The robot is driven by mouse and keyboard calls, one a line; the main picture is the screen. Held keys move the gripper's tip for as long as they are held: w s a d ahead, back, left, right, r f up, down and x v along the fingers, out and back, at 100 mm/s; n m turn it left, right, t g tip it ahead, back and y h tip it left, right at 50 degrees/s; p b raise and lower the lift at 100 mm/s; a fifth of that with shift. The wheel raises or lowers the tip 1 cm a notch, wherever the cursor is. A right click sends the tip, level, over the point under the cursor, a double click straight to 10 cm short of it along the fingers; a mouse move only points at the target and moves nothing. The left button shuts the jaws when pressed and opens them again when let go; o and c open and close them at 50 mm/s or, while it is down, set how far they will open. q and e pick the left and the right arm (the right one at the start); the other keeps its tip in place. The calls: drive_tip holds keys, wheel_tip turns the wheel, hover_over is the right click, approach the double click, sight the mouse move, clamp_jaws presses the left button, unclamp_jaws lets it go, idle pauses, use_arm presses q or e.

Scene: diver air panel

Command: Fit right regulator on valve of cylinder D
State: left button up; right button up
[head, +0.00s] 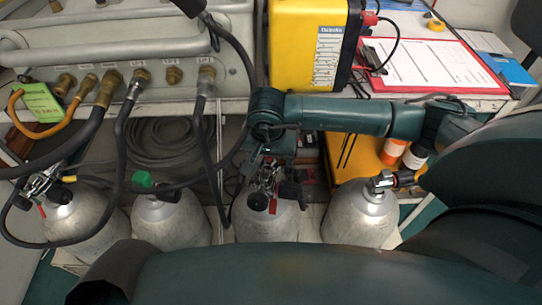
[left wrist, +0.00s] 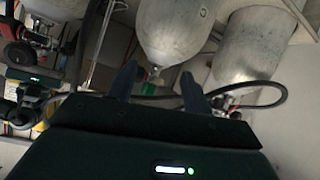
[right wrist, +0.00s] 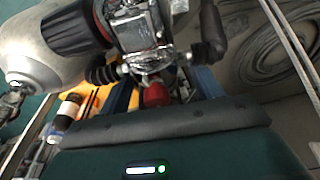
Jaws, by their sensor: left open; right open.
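Four steel cylinders stand in a row in the head view; I cannot read letters on them. The rightmost cylinder (head: 352,215) has a bare-looking valve (head: 382,181) with a black knob. The third cylinder (head: 265,222) carries a regulator (head: 268,195) with black knobs and a red tag. My right gripper (head: 262,172) is directly over this regulator. In the right wrist view, its open fingers (right wrist: 165,92) are either side of a red part, close to the regulator's metal block (right wrist: 136,25); contact is unclear. My left gripper (left wrist: 158,85) is open and empty, with a green-capped cylinder (left wrist: 175,35) beyond it.
Another regulator (head: 45,185) with a hose sits on the leftmost cylinder. The second has a green cap (head: 143,179). A grey panel (head: 130,50) with hoses stands behind, beside a yellow case (head: 300,45) and a red clipboard (head: 430,62). Hoses hang near the cylinders.

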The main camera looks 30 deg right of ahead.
drive_tip(key=shift+a+r, duration=0.1)
drive_tip(key=shift+r, duration=0.45)
use_arm(q)
wheel_tip(320, 180, up, 6)
drive_tip(key=a+t+p, duration=0.1)
drive_tip(key=shift+s+a+t, duration=0.3)
drive_tip(key=shift+s+t, duration=0.1)
drive_tip(key=shift+s, duration=0.05)
use_arm(e)
drive_tip(key=v, duration=1.2)
drive_tip(key=shift+s+r, duration=0.1)
